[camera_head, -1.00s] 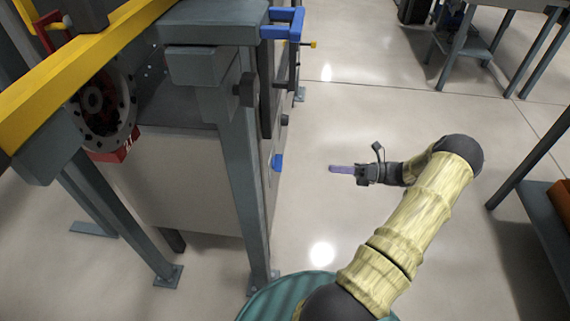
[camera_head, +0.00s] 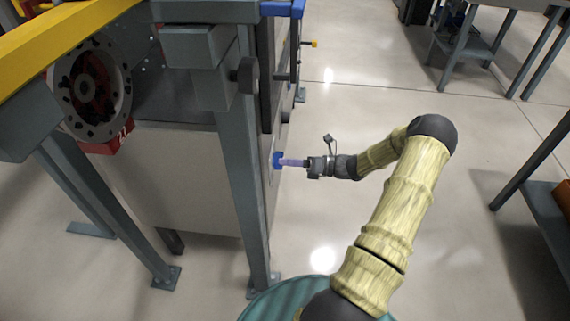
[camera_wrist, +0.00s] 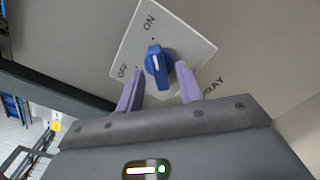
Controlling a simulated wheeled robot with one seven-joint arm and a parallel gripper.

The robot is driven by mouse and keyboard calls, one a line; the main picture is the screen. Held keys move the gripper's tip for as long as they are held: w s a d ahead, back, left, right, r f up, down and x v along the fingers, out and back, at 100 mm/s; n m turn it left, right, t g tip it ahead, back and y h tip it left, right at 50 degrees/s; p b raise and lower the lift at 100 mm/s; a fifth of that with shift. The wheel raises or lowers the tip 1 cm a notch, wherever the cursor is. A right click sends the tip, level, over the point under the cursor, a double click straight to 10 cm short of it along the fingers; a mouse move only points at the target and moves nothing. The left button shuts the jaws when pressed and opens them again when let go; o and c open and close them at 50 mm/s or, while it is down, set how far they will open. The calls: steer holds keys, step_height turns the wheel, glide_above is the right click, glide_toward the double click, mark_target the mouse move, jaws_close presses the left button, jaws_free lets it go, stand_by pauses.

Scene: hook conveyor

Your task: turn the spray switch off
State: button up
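The spray switch is a blue knob (camera_wrist: 157,66) on a white square plate (camera_wrist: 190,42). The plate has ON at its top and OFF at its left; part of the SPRAY label shows to the right. The white line on the knob points toward ON. In the head view the blue switch (camera_head: 277,159) is on the side of the grey machine. My gripper (camera_wrist: 160,69) is open, with one purple finger on each side of the knob. I cannot tell whether either finger touches it. The gripper (camera_head: 290,162) also shows at the switch in the head view.
The grey machine (camera_head: 190,185) with its steel leg (camera_head: 243,190) stands left of my arm. The floor right of the machine is clear, with a bench (camera_head: 545,190) at the far right.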

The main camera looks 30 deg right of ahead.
steer(key=shift+w+a, duration=0.45)
steer(key=shift+a, duration=0.15)
steer(key=shift+c, duration=0.3)
steer(key=shift+s+d, duration=0.1)
steer(key=shift+s, duration=0.05)
jaws_close()
steer(key=shift+d+n+p, duration=0.1)
steer(key=shift+n+p, duration=0.2)
steer(key=shift+p, duration=0.1)
steer(key=n+p, duration=0.8)
steer(key=n, duration=0.9)
steer(key=shift+f, duration=0.1)
steer(key=shift+d+n, duration=0.1)
steer(key=shift+n, duration=0.2)
